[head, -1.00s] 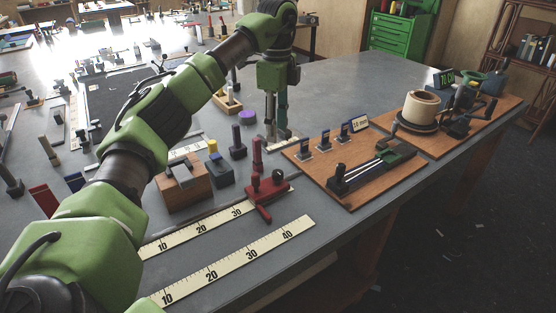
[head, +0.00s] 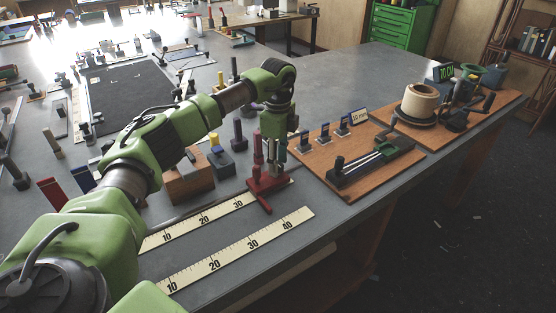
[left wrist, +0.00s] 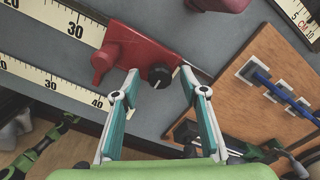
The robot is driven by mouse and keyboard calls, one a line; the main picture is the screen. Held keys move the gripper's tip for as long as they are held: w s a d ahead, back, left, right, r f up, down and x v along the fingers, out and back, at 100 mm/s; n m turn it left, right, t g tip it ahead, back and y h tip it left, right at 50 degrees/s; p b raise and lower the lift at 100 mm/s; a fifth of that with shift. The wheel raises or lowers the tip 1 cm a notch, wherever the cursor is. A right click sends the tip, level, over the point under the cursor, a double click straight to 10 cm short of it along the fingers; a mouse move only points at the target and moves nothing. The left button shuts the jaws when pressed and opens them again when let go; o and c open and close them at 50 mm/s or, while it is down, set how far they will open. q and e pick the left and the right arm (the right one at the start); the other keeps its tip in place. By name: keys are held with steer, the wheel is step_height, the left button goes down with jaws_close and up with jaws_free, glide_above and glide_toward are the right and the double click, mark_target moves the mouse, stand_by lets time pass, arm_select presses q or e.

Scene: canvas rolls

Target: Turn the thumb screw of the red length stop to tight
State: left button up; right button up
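The red length stop (head: 268,186) stands on the grey bench at the right end of the upper ruler. In the left wrist view its red body (left wrist: 143,50) shows from above, with a black round thumb screw (left wrist: 159,76) bearing a light mark. My left gripper (head: 274,150) points down over the stop and partly hides it. In the left wrist view its two teal fingers (left wrist: 160,73) are open, one on each side of the thumb screw, with gaps to it. I cannot tell whether the tips are down at the screw's height. My right gripper is not in view.
Two rulers (head: 240,248) lie left of and in front of the stop. A wooden block (head: 186,183) and a dark block (head: 222,163) stand left of it. A wooden board (head: 395,178) with a clamp fixture lies close on the right. The bench's front edge is near.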

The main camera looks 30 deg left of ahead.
arm_select(q)
steer(key=c, duration=1)
steer(key=shift+c, duration=0.5)
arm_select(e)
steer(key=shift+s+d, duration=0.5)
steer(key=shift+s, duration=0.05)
